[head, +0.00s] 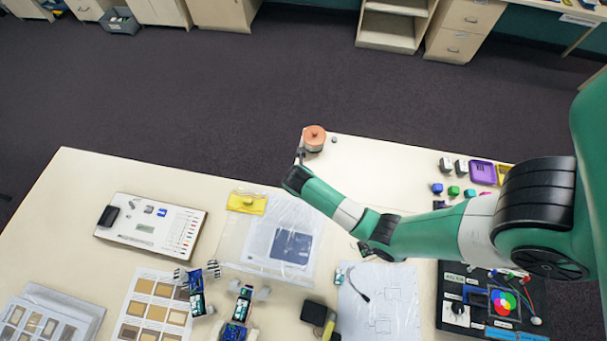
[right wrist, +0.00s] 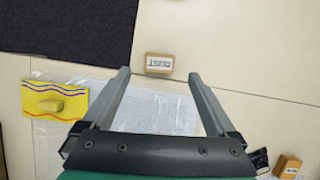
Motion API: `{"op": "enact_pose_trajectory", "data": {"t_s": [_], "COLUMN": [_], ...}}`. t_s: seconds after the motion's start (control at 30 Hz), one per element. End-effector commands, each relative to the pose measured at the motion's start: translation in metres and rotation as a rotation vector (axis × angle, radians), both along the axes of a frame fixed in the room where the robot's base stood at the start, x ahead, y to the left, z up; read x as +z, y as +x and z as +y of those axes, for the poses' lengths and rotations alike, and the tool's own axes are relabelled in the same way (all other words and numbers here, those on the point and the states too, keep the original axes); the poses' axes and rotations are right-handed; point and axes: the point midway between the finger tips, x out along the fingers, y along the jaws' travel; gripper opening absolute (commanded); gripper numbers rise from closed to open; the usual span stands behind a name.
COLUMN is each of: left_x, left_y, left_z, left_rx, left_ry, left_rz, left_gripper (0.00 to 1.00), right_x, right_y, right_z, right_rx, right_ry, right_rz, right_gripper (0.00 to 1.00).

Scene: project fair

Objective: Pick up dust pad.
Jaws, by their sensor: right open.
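The dust pad (right wrist: 159,64) is a small tan block with a white label reading "DUST". It lies on the pale table in the right wrist view, just beyond and between my fingertips. I cannot make it out in the head view, where my right arm covers part of the table. My right gripper (right wrist: 158,72) has its two fingers wide apart with nothing between them. In the head view my right gripper (head: 299,157) is small and partly hidden at the arm's end, near the table's inner corner. My left gripper is not in view.
A yellow card with a block (right wrist: 57,102) lies left of my fingers, beside a clear-covered printed sheet (right wrist: 150,112). An orange-topped round object (head: 314,138) stands at the far table corner. A brown box (right wrist: 287,167) is at lower right. Dark carpet (right wrist: 65,35) borders the table.

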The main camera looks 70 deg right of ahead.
Motion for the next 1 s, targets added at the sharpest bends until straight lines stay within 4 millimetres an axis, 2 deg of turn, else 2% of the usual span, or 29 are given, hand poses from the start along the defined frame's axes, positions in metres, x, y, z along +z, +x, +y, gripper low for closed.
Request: {"op": "enact_pose_trajectory", "data": {"t_s": [0.3,0.6,1.0], "left_x": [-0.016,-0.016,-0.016], "left_y": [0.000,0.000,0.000], "left_z": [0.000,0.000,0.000], "left_rx": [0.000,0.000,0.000], "left_ry": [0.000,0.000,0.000], "left_rz": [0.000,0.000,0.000], "left_gripper": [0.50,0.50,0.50], "right_x": [-0.043,-0.047,-0.047], "right_y": [0.004,0.005,0.005], "right_z": [-0.016,-0.018,-0.018], "right_rx": [-0.002,0.000,0.000], "right_ry": [0.001,0.000,0.000], "right_rz": [0.002,-0.001,0.000], "right_gripper": [0.93,0.91,0.19]}}
